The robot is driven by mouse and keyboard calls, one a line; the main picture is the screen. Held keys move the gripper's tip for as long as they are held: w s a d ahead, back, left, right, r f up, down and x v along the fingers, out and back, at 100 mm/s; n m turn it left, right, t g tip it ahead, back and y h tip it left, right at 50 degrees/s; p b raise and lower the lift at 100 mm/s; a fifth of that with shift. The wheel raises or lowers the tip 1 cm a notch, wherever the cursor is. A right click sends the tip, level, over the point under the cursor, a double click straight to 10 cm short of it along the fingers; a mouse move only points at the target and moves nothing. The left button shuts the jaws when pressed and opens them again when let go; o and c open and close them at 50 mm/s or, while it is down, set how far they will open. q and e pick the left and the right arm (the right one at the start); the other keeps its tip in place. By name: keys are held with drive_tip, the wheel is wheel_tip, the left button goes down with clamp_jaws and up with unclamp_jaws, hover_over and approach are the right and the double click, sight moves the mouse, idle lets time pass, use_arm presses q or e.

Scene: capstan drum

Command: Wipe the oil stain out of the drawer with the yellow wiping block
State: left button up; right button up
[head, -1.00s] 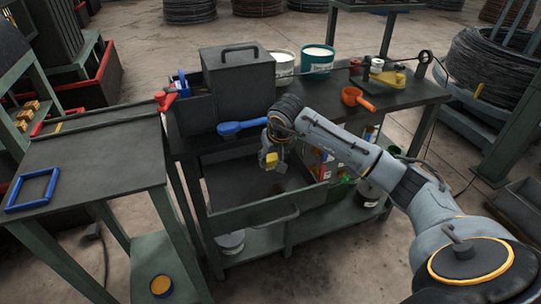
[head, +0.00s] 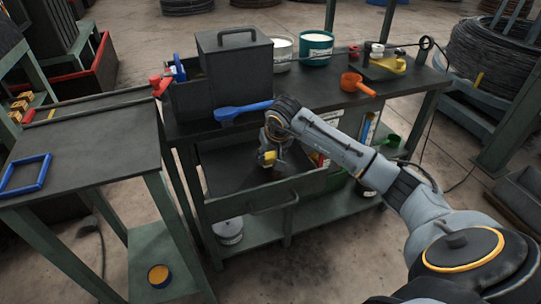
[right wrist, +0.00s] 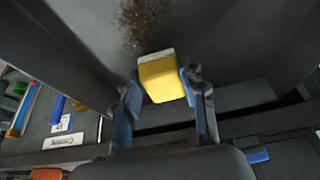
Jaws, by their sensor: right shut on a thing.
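The drawer (head: 265,197) stands pulled out under the workbench top. My right gripper (head: 268,158) is inside it, shut on the yellow wiping block (head: 269,157). In the right wrist view the yellow wiping block (right wrist: 163,80), with a pale pad along its far edge, sits between both fingers of my right gripper (right wrist: 162,88). The brown, speckled oil stain (right wrist: 146,22) lies on the drawer's grey surface just beyond the block. I cannot tell whether the pad touches the surface. In the head view the stain is not clear. My left gripper is not in view.
A dark lidded box (head: 235,70) and a blue scoop (head: 243,111) are on the workbench above the drawer. An orange scoop (head: 357,84) lies further right. A side table (head: 90,150) with a blue frame (head: 25,175) stands to the left. The drawer walls surround my gripper.

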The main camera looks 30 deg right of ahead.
drive_tip(key=shift+f+b, duration=0.85)
drive_tip(key=shift+f, duration=0.15)
drive_tip(key=shift+r, duration=0.1)
